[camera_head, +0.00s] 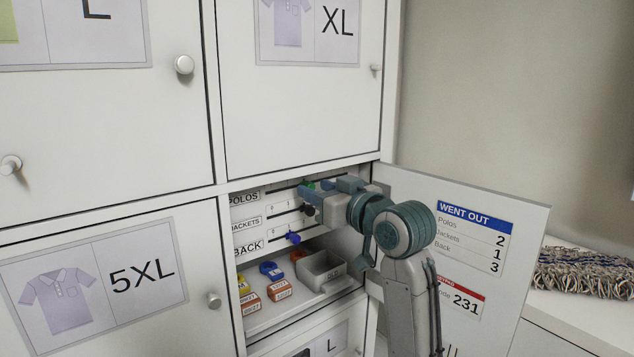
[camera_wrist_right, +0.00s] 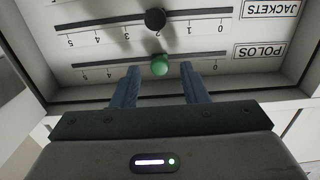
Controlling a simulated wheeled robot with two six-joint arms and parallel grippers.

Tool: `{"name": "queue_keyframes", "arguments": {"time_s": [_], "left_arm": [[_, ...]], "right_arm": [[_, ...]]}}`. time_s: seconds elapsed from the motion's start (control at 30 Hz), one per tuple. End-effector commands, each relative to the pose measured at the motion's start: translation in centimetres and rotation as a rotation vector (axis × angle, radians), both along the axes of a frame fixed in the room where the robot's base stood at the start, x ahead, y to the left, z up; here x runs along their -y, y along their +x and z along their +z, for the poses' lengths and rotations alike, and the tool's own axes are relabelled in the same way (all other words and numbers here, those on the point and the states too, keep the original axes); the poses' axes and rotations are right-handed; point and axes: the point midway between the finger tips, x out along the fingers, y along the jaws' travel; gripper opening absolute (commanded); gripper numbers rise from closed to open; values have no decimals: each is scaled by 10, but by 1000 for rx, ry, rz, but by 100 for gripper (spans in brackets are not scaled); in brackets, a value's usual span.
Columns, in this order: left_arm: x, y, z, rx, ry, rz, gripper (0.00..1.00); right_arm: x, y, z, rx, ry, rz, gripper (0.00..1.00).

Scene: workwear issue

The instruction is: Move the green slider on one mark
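The green slider (camera_wrist_right: 160,65) is a round knob on the POLOS track (camera_wrist_right: 230,55), which looks upside down in the wrist view. It sits near the middle of the scale, and the numbers around it are partly hidden, so its exact mark is unclear. My right gripper (camera_wrist_right: 160,72) is open, with one finger on each side of the knob and a visible gap to each. In the head view the green slider (camera_head: 309,185) shows just past my right gripper (camera_head: 311,198) inside the open compartment. My left gripper is not in view.
A black slider (camera_wrist_right: 155,19) sits on the JACKETS track close by, and a blue slider (camera_head: 293,237) on the BACK track. Below are a grey bin (camera_head: 320,269) and several coloured tags. The open door (camera_head: 500,270) at right carries a WENT OUT card: Polos 2, Jackets 1, Back 3.

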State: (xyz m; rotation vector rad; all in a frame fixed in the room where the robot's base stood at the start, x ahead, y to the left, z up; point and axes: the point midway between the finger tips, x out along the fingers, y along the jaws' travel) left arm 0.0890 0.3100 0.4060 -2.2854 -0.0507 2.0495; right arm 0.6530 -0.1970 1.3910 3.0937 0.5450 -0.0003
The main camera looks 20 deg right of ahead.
Motion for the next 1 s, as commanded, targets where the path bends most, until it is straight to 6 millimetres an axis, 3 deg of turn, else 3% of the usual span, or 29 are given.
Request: {"name": "queue_keyframes", "arguments": {"time_s": [0.4,0.6,0.63,0.87,1.0], "left_arm": [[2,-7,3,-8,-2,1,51],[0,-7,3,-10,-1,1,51],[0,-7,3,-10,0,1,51],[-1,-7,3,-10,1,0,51],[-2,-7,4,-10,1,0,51]], "right_arm": [[-4,9,-1,0,0,-1,40],[-3,9,-1,0,0,-1,3],[-3,9,-1,0,0,-1,0],[-1,10,-1,-1,-1,-1,0],[13,15,-1,0,-5,-4,0]]}}
